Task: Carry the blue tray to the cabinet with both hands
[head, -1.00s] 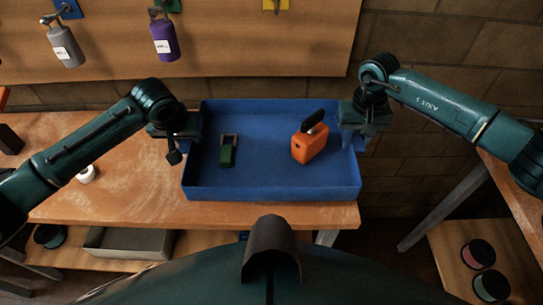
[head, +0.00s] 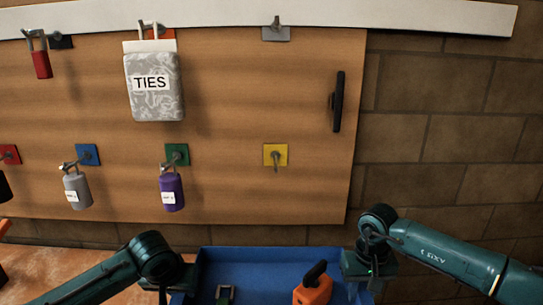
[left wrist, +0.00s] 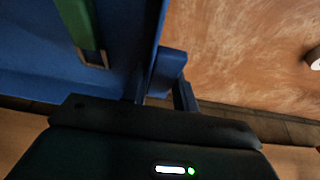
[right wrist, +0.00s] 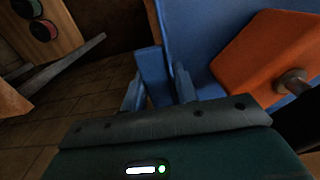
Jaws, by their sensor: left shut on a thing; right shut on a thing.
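The blue tray (head: 268,256) shows at the bottom of the head view, its near part cut off. In it are a green padlock (head: 224,293) and an orange block-like thing with a black top (head: 313,291). My left gripper (left wrist: 160,95) is shut on the tray's left side at a blue grip piece (left wrist: 168,68). My right gripper (right wrist: 158,95) is shut on the matching grip piece (right wrist: 151,72) on the right side. I cannot tell whether the tray rests on the table or hangs just above it. No cabinet is clearly recognisable.
A wooden board (head: 230,100) on the brick wall holds a TIES pouch (head: 154,85), a purple padlock (head: 171,192), a grey padlock (head: 76,190), a red padlock (head: 41,64) and a black bar (head: 337,102). The worn table (left wrist: 240,50) lies beside the tray's left side.

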